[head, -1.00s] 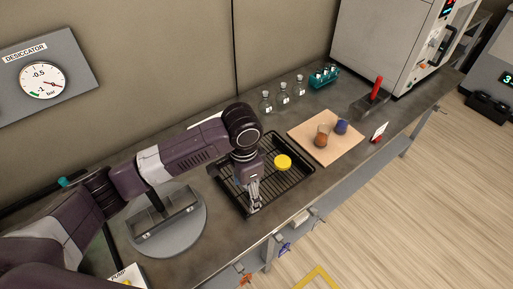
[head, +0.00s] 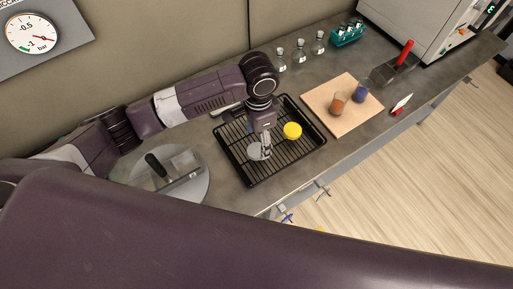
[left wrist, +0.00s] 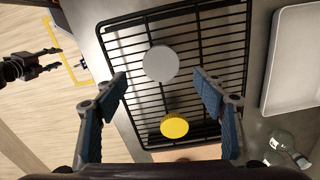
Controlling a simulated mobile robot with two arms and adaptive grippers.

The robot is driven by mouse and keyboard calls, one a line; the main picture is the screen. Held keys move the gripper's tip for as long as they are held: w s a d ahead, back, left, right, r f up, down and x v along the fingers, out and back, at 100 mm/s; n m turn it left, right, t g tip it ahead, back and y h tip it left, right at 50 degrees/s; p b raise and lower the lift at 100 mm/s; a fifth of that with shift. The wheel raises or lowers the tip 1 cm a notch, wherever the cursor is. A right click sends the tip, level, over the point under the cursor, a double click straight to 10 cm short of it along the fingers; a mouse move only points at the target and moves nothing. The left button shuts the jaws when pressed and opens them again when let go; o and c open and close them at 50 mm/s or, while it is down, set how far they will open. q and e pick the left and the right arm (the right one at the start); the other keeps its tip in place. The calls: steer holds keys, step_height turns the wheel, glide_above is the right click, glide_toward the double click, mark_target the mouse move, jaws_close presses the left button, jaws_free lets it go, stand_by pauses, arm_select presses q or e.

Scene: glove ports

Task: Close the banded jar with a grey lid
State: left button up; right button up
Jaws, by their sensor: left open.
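The grey lid (head: 256,152) lies flat on the black wire rack (head: 238,172). It also shows as a pale disc in the left wrist view (left wrist: 161,63). A yellow lid (head: 292,131) lies beside it on the rack (left wrist: 174,125). My left gripper (head: 266,154) is over the rack by the grey lid, pointing down; in the left wrist view its fingers (left wrist: 164,85) are wide apart and empty. An orange-brown jar (head: 338,106) and a blue jar (head: 360,94) stand on the board; I cannot make out bands. My right gripper (left wrist: 52,60) is open and empty, off the bench.
The wooden board (head: 338,125) lies right of the rack. Several glass bottles (head: 299,52) and a teal rack (head: 347,34) stand behind. A round grey plate with a fixture (head: 193,192) is at left. A red-handled tool (head: 404,54) stands far right. A white tray (left wrist: 296,62) shows in the wrist view.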

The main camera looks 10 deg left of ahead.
mark_target(256, 150)
arm_select(q)
steer(key=shift+s+a+f+p, duration=0.1)
steer(key=shift+a+f+p, duration=0.15)
steer(key=shift+f+p, duration=0.7)
step_height(256, 150, down, 2)
steer(key=shift+f, duration=0.6)
steer(key=c, duration=0.8)
arm_select(e)
steer(key=shift+s+d+r, duration=0.25)
steer(key=shift+s+r, duration=0.35)
steer(key=shift+r, duration=0.35)
